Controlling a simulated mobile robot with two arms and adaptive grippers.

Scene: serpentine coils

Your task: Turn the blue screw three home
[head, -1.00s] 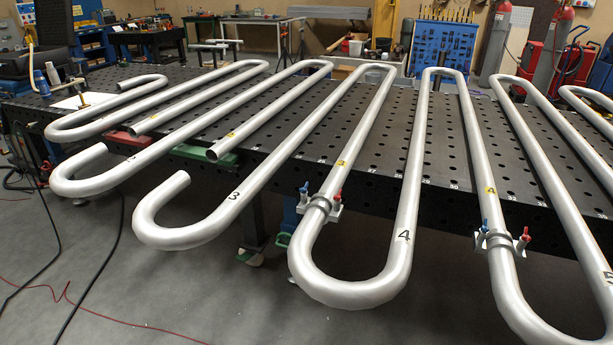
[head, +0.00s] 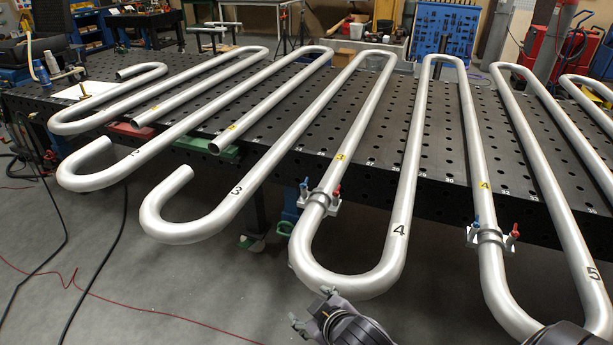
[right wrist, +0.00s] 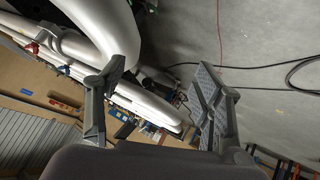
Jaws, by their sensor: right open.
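The clamp (head: 318,197) on the pipe marked with a yellow 3 has a blue screw (head: 304,185) on its left and a red screw (head: 336,191) on its right. A second clamp (head: 489,236), by the yellow 4, has its own blue screw (head: 476,222) and red screw (head: 514,232). My right gripper (head: 312,306) is low in the head view, in front of the U-bend below the first clamp. In the right wrist view it is open (right wrist: 162,75), with nothing held between its fingers. Blue and red screws show small at left there; I cannot tell which clamp. My left gripper is not in view.
Silver serpentine pipes (head: 400,185) lie across the black perforated table (head: 430,150), their bends overhanging its front edge. The U-bend (head: 345,285) lies between my right gripper and the first clamp. Floor in front is open, with cables (head: 130,308) at left.

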